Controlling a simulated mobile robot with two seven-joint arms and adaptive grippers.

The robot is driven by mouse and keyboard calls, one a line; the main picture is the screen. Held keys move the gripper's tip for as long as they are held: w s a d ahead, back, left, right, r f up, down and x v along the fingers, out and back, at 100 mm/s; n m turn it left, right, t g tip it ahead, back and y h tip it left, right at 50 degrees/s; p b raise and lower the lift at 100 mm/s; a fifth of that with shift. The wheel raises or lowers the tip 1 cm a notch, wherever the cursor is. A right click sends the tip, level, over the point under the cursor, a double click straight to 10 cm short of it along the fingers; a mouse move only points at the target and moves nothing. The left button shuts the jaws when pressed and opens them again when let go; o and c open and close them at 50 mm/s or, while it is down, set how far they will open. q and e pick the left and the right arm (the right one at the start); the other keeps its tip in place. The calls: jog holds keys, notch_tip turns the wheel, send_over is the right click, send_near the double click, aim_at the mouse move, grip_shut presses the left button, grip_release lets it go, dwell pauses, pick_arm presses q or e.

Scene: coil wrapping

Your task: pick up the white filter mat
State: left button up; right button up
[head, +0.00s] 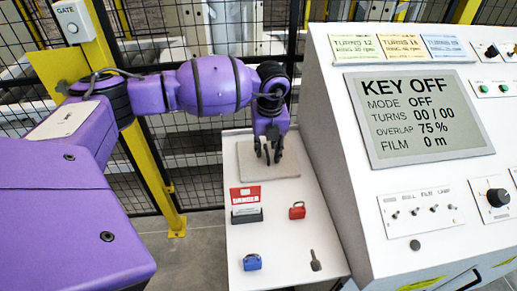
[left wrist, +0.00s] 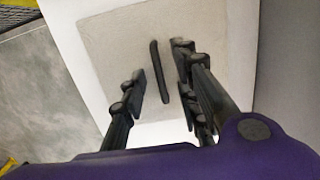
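The filter mat (head: 264,173) is a pale beige-white square lying flat at the far end of the white side shelf. It also shows in the left wrist view (left wrist: 115,45), with a dark narrow bar (left wrist: 159,70) on it that looks like a handle. My left gripper (head: 268,155) points down over the mat, its fingers apart. In the left wrist view my left gripper (left wrist: 160,88) has one finger on each side of the bar, with gaps between; nothing is held. I cannot tell how far above the mat the fingertips are. My right gripper is not in view.
Nearer on the shelf (head: 285,240) are a red-and-white danger sign (head: 246,203), a red padlock (head: 297,211), a blue padlock (head: 252,262) and a dark key-like piece (head: 315,260). The control console (head: 350,195) rises close on the right. A mesh fence stands behind.

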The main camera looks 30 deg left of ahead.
pick_arm(q)
grip_shut()
dwell(0.3)
